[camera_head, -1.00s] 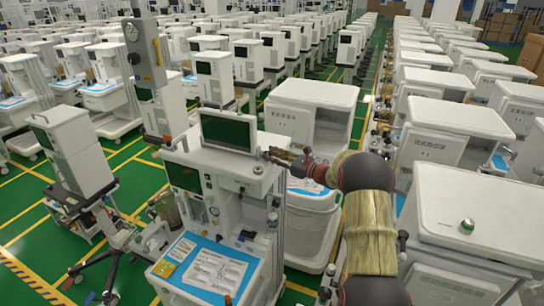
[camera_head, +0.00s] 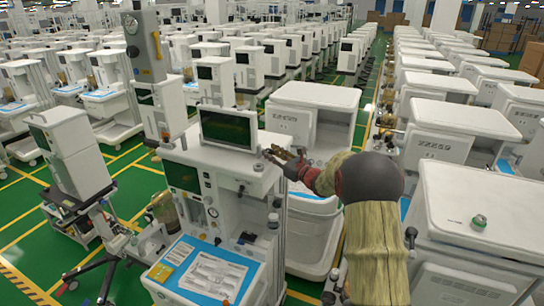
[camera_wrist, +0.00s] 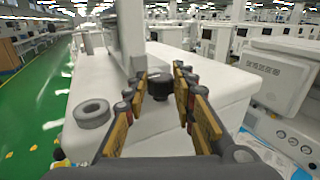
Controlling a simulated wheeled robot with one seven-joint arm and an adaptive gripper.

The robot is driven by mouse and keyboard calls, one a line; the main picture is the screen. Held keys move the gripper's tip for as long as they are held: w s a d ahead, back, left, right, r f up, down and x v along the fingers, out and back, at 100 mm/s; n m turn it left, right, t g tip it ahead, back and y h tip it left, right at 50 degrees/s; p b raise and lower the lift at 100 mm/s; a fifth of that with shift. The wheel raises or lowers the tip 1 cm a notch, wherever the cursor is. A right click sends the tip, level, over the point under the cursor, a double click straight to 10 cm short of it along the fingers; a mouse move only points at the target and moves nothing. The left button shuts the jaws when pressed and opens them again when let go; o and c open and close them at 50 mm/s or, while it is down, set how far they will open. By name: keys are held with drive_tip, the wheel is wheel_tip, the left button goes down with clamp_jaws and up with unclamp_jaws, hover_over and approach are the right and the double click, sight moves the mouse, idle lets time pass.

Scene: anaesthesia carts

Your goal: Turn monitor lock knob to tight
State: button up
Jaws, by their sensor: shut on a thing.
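The monitor (camera_head: 228,128) stands upright on top of the white anaesthesia cart (camera_head: 240,174), its dark screen facing the front. The lock knob (camera_wrist: 159,86) is a short black cylinder beside the monitor's pale support (camera_wrist: 130,40) in the wrist view. My gripper (camera_wrist: 159,80) has a finger on each side of the knob and is shut on it. In the head view my gripper (camera_head: 273,154) reaches in from the right, just beside the monitor's right edge. There the knob is hidden by my fingers. The knob's tightness cannot be read.
A round grey fitting (camera_wrist: 92,113) sits on the cart top left of my gripper; it also shows in the head view (camera_head: 258,167). A white cabinet (camera_head: 312,97) stands close behind on the right. Another white cart (camera_head: 478,200) stands to the right, near my arm.

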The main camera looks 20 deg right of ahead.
drive_tip(key=shift+r, duration=0.1)
drive_tip(key=o, duration=1.1)
drive_tip(key=shift+o, duration=0.2)
drive_tip(key=v, duration=1.2)
